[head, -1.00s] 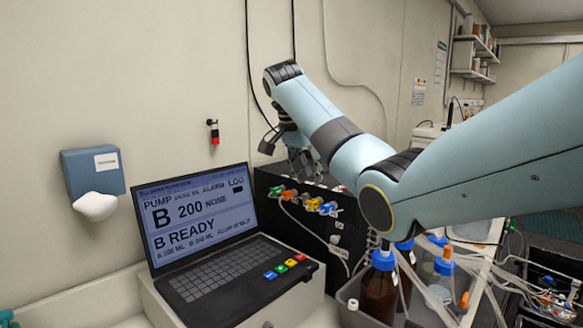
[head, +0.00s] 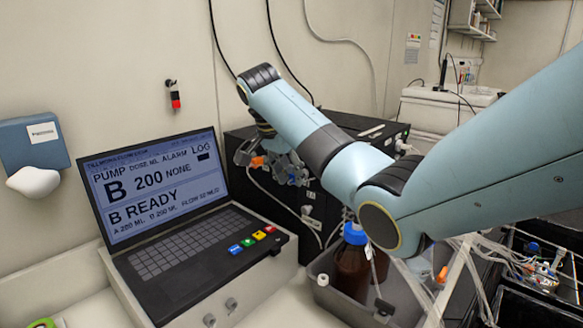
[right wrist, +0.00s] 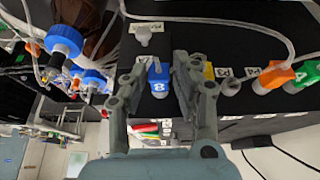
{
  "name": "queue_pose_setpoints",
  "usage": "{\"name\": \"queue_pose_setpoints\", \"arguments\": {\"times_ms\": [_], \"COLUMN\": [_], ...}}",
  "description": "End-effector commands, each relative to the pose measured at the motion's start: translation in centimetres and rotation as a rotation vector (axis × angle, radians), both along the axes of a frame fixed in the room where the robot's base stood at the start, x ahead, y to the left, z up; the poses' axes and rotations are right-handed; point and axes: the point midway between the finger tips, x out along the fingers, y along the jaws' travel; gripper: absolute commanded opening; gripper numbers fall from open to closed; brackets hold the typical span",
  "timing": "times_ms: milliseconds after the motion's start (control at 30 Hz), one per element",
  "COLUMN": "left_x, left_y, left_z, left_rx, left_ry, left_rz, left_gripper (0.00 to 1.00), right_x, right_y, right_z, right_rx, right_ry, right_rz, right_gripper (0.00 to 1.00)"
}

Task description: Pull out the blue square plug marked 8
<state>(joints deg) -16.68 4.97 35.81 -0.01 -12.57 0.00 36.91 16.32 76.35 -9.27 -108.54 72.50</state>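The blue plug marked 8 (right wrist: 158,82) sits in the dark front panel of a black box (right wrist: 230,35) in the right wrist view. My right gripper (right wrist: 161,66) has its two grey fingers spread, one on each side of the plug, with narrow gaps that seem to show between. I cannot tell whether either finger touches it. In the head view my right gripper (head: 272,163) is in front of the black box (head: 340,200) and hides much of the plug row; I cannot make out the 8 there. My left gripper is not in view.
A yellow plug (right wrist: 208,71) is close beside the right finger, partly hidden. Orange (right wrist: 274,77) and green (right wrist: 304,76) plugs are farther right. White tubes cross the panel. A laptop (head: 155,195) stands left of the box; a bin (head: 340,303) with blue-capped bottles (head: 353,262) stands in front.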

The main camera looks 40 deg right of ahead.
Motion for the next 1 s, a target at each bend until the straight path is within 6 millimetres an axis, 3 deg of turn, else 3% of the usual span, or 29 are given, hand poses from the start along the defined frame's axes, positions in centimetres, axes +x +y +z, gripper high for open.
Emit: {"name": "queue_pose_setpoints", "arguments": {"times_ms": [100,300,633,1000], "left_x": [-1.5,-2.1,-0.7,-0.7], "left_y": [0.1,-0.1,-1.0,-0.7], "left_z": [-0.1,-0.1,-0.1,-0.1], "left_rx": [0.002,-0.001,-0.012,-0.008], "left_ry": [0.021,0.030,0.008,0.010], "left_rz": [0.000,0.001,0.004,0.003], "left_gripper": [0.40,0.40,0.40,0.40], "right_x": [0.0,0.0,0.0,-0.1], "right_y": [0.0,0.0,0.2,1.3], "right_z": [0.0,0.0,0.0,0.0], "right_rx": [0.000,0.000,0.000,0.000], "right_ry": [0.000,0.000,-0.001,-0.001], "right_rz": [0.000,0.001,0.001,0.001], "right_gripper": [0.27,0.00,0.00,0.00]}}
